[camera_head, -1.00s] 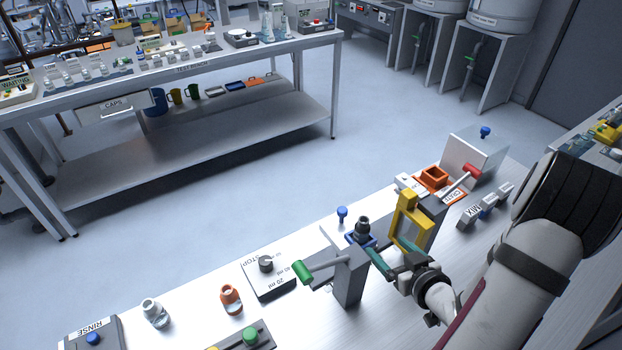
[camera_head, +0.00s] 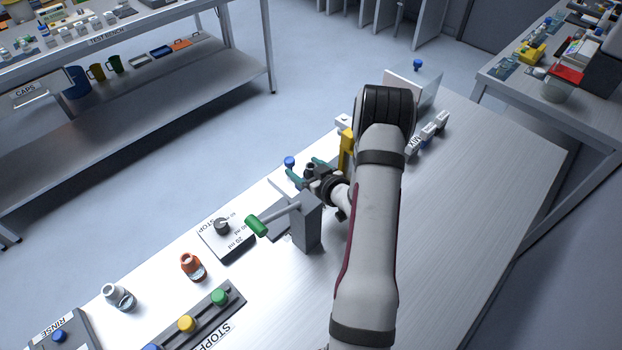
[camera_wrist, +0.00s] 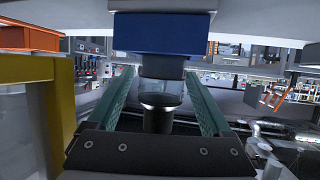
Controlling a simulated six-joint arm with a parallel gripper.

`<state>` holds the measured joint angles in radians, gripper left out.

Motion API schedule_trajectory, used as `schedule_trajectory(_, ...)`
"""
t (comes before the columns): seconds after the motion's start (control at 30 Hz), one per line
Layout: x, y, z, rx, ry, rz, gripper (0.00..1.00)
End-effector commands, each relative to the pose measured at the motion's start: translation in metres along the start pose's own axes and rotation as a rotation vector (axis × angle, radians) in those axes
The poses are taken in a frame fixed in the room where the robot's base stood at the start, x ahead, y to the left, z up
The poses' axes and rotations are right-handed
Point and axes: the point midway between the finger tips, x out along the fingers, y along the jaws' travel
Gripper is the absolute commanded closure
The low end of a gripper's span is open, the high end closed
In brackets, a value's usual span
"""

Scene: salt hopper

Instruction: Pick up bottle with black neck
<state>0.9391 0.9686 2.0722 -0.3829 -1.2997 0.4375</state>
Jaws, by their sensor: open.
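The bottle with the black neck (camera_head: 310,168) is partly hidden by my gripper in the head view. In the wrist view its dark neck (camera_wrist: 158,118) and clear glass body lie between my two green fingers, next to a blue block (camera_wrist: 160,33). That view appears upside down. My gripper (camera_head: 307,169) is open, with one finger on each side of the bottle and gaps visible on both sides in the wrist view (camera_wrist: 157,98).
A post with a green-handled lever (camera_head: 257,226) stands close in front of my gripper. A yellow frame (camera_head: 346,148) is close to its right. An orange-necked bottle (camera_head: 193,266) and a pale-necked bottle (camera_head: 119,297) stand left. A STOP dial box (camera_head: 226,238) lies between.

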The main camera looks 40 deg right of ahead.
Motion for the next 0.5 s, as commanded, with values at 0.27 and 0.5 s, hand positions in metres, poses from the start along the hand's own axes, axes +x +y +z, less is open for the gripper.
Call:
schedule_trajectory(0.27,-0.0007,0.0003,-0.0001,0.000,0.000,0.001,0.45)
schedule_trajectory(0.5,-0.0009,0.0003,-0.0001,0.000,0.000,0.001,0.88)
